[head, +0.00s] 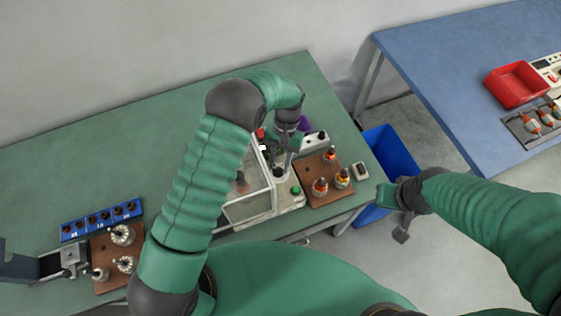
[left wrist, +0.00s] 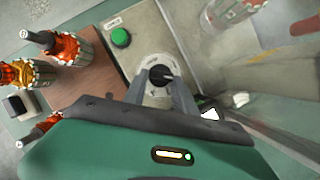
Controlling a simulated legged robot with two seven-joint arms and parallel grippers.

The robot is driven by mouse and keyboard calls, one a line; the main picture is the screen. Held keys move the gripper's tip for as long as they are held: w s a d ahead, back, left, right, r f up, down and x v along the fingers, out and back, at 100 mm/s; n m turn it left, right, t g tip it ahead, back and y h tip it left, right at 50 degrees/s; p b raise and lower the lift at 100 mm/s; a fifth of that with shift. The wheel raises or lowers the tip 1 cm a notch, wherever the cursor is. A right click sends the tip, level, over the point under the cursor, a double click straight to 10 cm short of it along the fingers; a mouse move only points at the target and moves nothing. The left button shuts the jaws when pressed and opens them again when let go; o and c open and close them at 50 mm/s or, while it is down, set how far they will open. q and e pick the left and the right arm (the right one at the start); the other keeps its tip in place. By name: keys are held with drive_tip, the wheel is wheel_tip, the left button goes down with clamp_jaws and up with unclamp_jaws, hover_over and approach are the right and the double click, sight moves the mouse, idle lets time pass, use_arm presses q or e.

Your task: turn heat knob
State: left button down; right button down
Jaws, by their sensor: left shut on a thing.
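The heat knob (left wrist: 160,74) is a small black knob on a pale round dial, set in the beige panel of the winding machine (head: 289,203). In the left wrist view my left gripper (left wrist: 163,76) has a finger on each side of this knob and is shut on it. In the head view my left gripper (head: 287,163) reaches down to the machine's right side. The knob's marks are too blurred to read. My right gripper (head: 402,230) hangs off the table at the right, away from the machine; its finger gap does not show clearly.
A green button (left wrist: 121,38) sits close beside the knob. A clear guard box (head: 245,195) stands left of my left gripper. A brown board (head: 311,190) holds orange-topped armatures at the right. A blue bin (head: 388,152) is between the tables.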

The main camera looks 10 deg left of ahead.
use_arm(q)
drive_tip(key=shift+s+f, duration=0.15)
drive_tip(key=shift+s, duration=0.15)
drive_tip(key=c, duration=1.3)
unclamp_jaws()
drive_tip(key=o, duration=0.3)
drive_tip(key=shift+w, duration=0.1)
drive_tip(key=shift+w+r, duration=0.1)
drive_tip(key=shift+r, duration=0.1)
drive_tip(key=b+v, duration=0.2)
drive_tip(key=v, duration=1.4)
drive_tip(key=shift+w+r, duration=0.15)
drive_tip(key=shift+r, duration=0.1)
drive_tip(key=shift+r, duration=0.1)
